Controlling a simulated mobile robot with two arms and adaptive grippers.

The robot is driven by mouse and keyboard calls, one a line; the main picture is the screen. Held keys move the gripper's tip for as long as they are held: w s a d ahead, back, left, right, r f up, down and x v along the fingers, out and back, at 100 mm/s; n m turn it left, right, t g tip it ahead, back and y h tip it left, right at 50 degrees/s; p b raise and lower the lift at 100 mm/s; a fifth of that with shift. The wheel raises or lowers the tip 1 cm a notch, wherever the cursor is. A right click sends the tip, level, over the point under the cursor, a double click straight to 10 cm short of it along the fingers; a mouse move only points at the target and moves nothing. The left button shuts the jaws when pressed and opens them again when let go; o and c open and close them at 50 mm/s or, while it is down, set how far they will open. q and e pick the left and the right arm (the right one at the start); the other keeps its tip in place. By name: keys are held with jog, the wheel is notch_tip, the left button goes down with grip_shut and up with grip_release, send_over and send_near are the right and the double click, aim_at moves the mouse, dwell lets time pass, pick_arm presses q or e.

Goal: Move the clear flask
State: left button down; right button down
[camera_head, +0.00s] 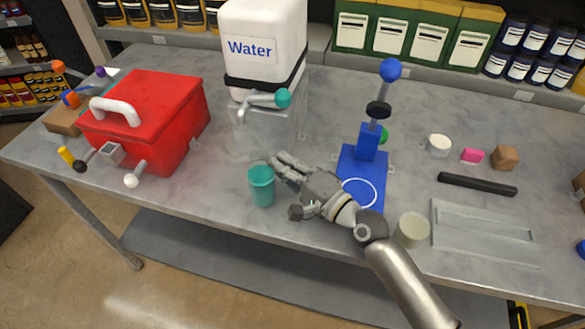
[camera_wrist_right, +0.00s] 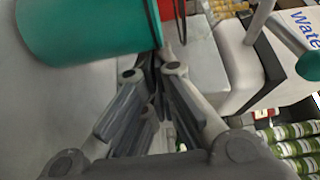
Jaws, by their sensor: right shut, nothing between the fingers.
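I cannot clearly make out a clear flask in either view. My right gripper (camera_head: 280,163) is in the middle of the table, its fingers shut with nothing between them. It is just right of and behind a teal cup (camera_head: 261,186); whether they touch, I cannot tell. In the right wrist view, the shut fingertips (camera_wrist_right: 157,62) are beside the teal cup (camera_wrist_right: 85,25), which fills the upper left. A blue pump stand (camera_head: 362,165) with a white ring on its base is to the right of the gripper. My left gripper is not in view.
A white Water tank (camera_head: 262,42) on a grey stand is behind. A red toolbox (camera_head: 158,112) is at left. A pale cup (camera_head: 411,229), a grey tray (camera_head: 483,232), a black bar (camera_head: 477,184) and small items are at right. Bare table separates the toolbox and teal cup.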

aim_at(273, 179)
jog(key=shift+w+a, duration=0.1)
jog(key=s, duration=0.1)
jog(key=s+a+p, duration=0.2)
jog(key=s, duration=0.1)
jog(key=shift+r, duration=0.1)
dwell(0.3)
jog(key=shift+w, duration=0.15)
